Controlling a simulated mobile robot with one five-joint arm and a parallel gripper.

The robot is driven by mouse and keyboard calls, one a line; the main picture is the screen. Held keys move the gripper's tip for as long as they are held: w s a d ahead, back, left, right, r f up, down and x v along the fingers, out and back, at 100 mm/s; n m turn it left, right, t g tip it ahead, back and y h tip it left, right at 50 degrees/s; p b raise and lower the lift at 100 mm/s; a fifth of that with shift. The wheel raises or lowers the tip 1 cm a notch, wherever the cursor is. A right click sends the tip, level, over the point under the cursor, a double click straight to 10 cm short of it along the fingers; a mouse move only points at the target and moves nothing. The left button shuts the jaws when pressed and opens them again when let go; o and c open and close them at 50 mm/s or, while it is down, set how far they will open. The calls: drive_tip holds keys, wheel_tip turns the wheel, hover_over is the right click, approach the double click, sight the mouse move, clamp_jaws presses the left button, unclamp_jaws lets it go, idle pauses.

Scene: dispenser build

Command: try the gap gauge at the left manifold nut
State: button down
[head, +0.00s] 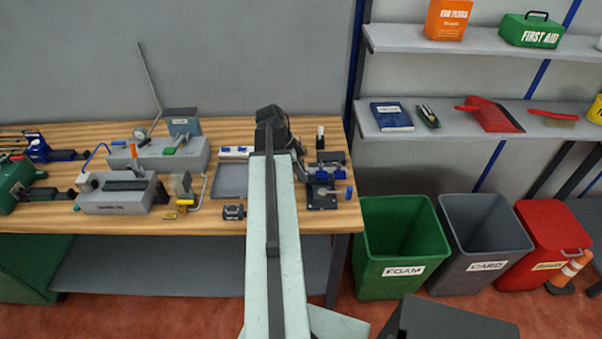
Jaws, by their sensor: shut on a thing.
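My gripper (299,154) is at the far end of my arm, over the right part of the workbench, just left of a dark fixture with blue parts (324,174). The gripper is small and dark here and my arm partly covers it. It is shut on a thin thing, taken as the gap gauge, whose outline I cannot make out. The fixture seems to be the manifold; its left side is close to the gripper and partly hidden, so the left nut cannot be picked out. Whether the gauge touches the nut cannot be told.
A grey tray (230,181) lies left of my arm, with a small dark block (233,211) in front. Grey test units (117,194) stand further left. A blue cylinder (349,192) stands by the bench's right edge. Green (393,213) and grey bins (487,215) stand beyond it.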

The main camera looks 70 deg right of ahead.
drive_tip(key=shift+f+b, duration=0.75)
drive_tip(key=shift+f, duration=0.05)
drive_tip(key=shift+w+d, duration=0.35)
drive_tip(key=shift+d, duration=0.5)
idle(0.4)
drive_tip(key=shift+a, duration=0.1)
drive_tip(key=shift+s+a, duration=0.35)
drive_tip(key=shift+a, duration=0.5)
wheel_tip(320, 180, up, 5)
drive_tip(key=p, duration=0.5)
drive_tip(key=shift+r, duration=0.15)
